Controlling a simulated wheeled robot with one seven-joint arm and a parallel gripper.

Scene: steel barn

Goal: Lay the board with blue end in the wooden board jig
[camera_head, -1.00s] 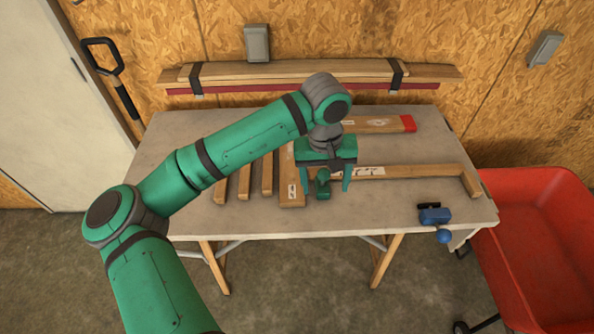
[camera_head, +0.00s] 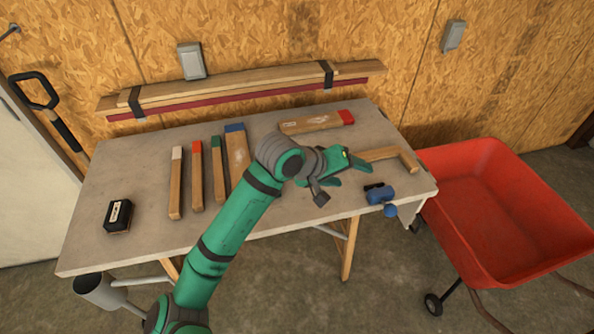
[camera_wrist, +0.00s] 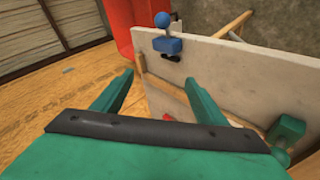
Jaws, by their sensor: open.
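The board with blue end (camera_head: 238,152) lies flat on the workbench, its blue end toward the wall. Its near part is hidden behind my arm. The wooden board jig (camera_head: 400,157) is an L of wood strips at the bench's right side; my gripper covers its left part. A strip of it shows between the fingers in the wrist view (camera_wrist: 160,83). My gripper (camera_head: 348,172) is open and empty, tilted to point right, above the bench in front of the jig. Both fingers stand wide apart in the wrist view (camera_wrist: 160,95).
A wide red-ended board (camera_head: 312,122) lies behind the jig. Narrow sticks with white, red (camera_head: 197,175) and green ends lie left. A black box (camera_head: 118,216) sits at far left. A blue vise (camera_head: 380,196) is on the front edge. A red wheelbarrow (camera_head: 490,205) stands right.

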